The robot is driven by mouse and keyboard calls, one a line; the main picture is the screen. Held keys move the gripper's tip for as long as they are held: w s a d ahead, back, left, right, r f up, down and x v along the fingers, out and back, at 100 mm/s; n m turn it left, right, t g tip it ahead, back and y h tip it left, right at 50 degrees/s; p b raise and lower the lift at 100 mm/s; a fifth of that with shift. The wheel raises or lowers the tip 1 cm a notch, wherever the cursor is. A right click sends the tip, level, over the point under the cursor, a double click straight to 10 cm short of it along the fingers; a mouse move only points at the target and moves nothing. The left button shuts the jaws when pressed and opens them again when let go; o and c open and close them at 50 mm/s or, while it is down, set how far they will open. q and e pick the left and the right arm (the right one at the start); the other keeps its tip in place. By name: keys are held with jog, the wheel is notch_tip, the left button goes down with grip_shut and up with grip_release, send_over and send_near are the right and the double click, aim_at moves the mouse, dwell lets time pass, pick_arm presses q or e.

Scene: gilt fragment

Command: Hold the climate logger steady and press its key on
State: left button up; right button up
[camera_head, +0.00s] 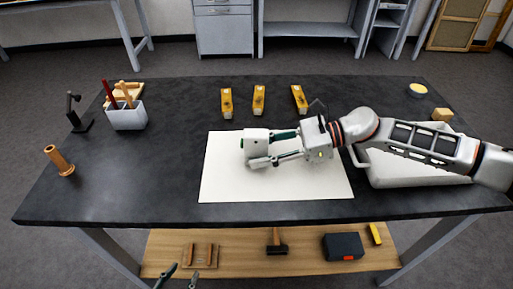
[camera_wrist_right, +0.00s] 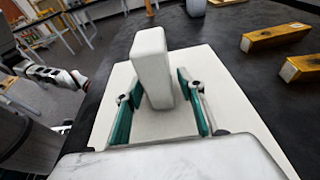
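Several yellow blocks (camera_head: 258,99) lie behind the sheet. A white tray (camera_head: 380,180) lies beneath my right arm. A tool cup (camera_head: 126,117), a dark stand (camera_head: 78,115) and a copper-coloured cylinder (camera_head: 60,161) stand at left. A lower shelf (camera_head: 225,243) holds tools.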

pick_arm(q)
jog(key=shift+w+r, duration=0.2)
jog(key=shift+r, duration=0.1)
pick_arm(e)
jog(key=c, duration=0.7)
pick_arm(q)
jog(key=shift+a+f, duration=0.1)
jog(key=shift+f, duration=0.1)
pick_arm(e)
jog(key=o, duration=0.8)
jog(key=shift+c, duration=0.2)
jog(key=c, duration=0.8)
pick_arm(q)
grip_shut()
